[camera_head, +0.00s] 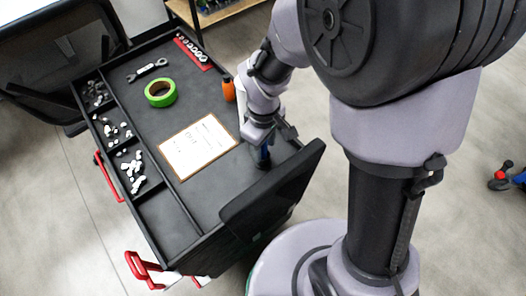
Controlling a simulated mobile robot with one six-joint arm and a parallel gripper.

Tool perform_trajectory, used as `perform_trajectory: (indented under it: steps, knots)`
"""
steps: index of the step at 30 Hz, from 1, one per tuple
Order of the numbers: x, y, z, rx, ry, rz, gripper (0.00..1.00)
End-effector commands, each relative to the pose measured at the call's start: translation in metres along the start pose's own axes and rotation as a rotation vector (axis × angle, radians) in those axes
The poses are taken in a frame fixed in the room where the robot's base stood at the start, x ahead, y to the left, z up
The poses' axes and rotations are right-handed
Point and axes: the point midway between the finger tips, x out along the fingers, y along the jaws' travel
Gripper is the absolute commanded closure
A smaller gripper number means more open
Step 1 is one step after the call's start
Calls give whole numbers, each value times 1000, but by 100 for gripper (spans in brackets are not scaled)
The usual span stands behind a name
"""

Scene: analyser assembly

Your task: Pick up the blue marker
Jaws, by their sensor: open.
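The blue marker (265,154) stands roughly upright on the dark top of the cart (185,206), near the right side. Only a small part of it shows, under the end of my arm. My gripper (264,143) is open and points down right at the marker. The marker seems to be between or just beside the fingers; from this angle I cannot tell which. The fingertips are partly hidden by the gripper body.
A clipboard with paper (199,147) lies left of my gripper. An orange object (228,89) stands behind it. Green tape (160,93), a wrench (148,70) and a red holder (194,53) lie farther back. A black panel (273,188) rises at the cart's near right.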

Motion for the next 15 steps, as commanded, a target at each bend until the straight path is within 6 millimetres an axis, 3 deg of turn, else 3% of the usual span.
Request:
perform_trajectory:
  steps: [1,8,15]
  knots:
    - [-1,0,0,0,0,0,56]
    - [-1,0,0,0,0,0,100]
    - [-1,0,0,0,0,0,100]
